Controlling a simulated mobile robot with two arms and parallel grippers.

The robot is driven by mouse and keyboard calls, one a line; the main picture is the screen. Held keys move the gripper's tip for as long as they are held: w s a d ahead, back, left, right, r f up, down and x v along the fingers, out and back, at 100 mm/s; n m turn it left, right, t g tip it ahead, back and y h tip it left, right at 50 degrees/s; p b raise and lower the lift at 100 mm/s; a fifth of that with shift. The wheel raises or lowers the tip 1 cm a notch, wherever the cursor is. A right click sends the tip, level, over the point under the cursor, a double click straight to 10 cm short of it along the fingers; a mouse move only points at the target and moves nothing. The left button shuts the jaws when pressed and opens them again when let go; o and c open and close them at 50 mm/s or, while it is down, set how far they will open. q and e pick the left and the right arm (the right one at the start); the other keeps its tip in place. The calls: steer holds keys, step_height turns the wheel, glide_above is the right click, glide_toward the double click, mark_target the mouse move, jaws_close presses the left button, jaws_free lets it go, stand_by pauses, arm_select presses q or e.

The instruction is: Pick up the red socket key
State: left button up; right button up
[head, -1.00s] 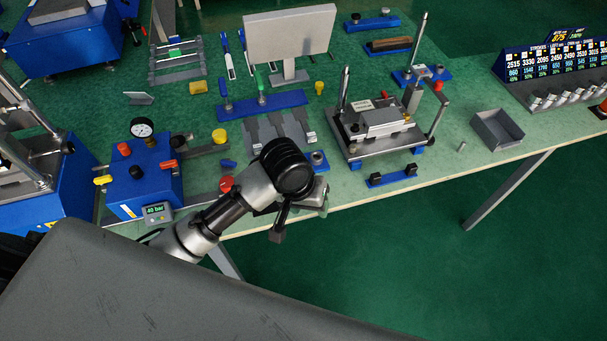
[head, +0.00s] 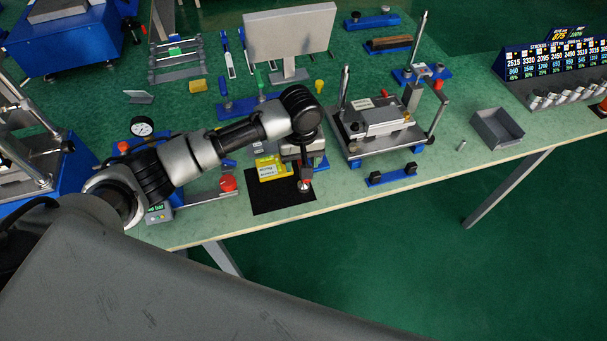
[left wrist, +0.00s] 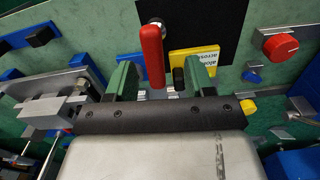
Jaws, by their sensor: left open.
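The red socket key shows in the left wrist view as a long red handle (left wrist: 152,55) with a round silver end on a black mat. It appears to stand upright. In the head view only a small red and silver part of it (head: 306,185) shows below my left gripper. My left gripper (head: 304,172) is open above the mat. In the left wrist view the red handle lies between the two fingers (left wrist: 160,82), nearer the left one, with gaps on both sides. I cannot tell how far down the fingers reach. My right gripper is not in view.
The black mat (head: 268,201) lies by the bench's front edge. A yellow lettered card (left wrist: 196,60) and a short black upright piece (left wrist: 179,77) are close to the right finger. A red knob (head: 228,184) is left of the mat; a press fixture (head: 375,147) stands right.

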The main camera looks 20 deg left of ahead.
arm_select(q)
steer(key=f, duration=0.5)
steer(key=shift+w+d+f+p, duration=0.15)
steer(key=shift+w+d+p, duration=0.05)
steer(key=shift+w+p, duration=0.15)
jaws_close()
